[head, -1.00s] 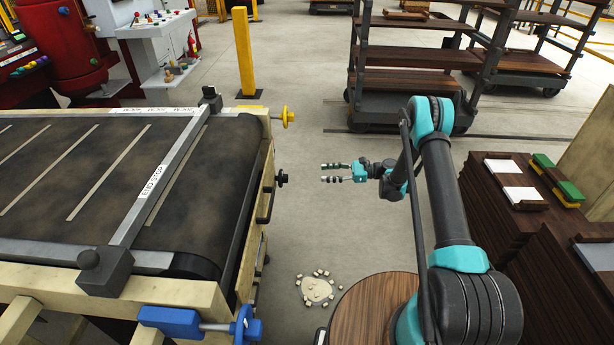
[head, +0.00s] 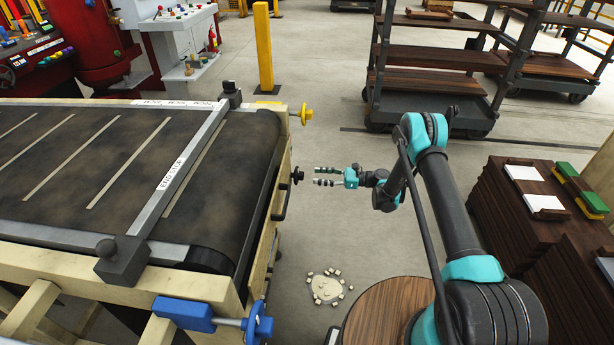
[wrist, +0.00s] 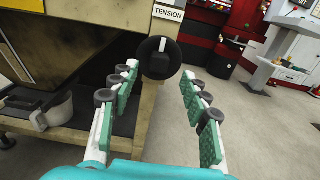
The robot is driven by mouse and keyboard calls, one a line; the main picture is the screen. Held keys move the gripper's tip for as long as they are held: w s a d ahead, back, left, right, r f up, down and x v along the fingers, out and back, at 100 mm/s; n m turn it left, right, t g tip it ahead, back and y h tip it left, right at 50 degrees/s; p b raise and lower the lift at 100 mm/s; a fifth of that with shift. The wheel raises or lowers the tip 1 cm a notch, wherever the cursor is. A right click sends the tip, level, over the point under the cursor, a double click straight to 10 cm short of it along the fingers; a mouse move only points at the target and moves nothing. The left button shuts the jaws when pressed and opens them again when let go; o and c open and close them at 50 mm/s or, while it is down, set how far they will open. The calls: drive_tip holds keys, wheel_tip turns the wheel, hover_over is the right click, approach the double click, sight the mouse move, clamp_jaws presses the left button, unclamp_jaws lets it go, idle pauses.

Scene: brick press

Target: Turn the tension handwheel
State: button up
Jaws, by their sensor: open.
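The tension handwheel (wrist: 158,58) is a small black round wheel with a white mark at its top, under a "TENSION" label (wrist: 168,13) in the wrist view. In the head view the black handwheel (head: 297,175) sticks out from the side of the conveyor frame. My gripper (head: 316,176) points left at it, with a small gap between fingertips and wheel. In the wrist view my gripper (wrist: 160,80) is open and empty, its green-padded fingers on either side of the view and the wheel ahead between their tips.
The conveyor (head: 90,165) fills the left. A yellow handwheel (head: 304,114) and a blue handwheel (head: 259,325) stick out from the same frame. A yellow post (head: 263,48) and a shelf rack (head: 440,80) stand behind. Stacked boards (head: 520,230) lie right. Floor between is mostly clear.

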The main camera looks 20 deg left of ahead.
sight(297, 176)
drive_tip(key=shift+x, duration=2.85)
drive_tip(key=shift+c, duration=0.3)
clamp_jaws()
drive_tip(key=shift+n, duration=0.4)
drive_tip(key=n, duration=1.1)
drive_tip(key=f+n, duration=0.1)
drive_tip(key=n, duration=2.2)
drive_tip(key=shift+f+n, duration=0.25)
drive_tip(key=shift+n, duration=0.15)
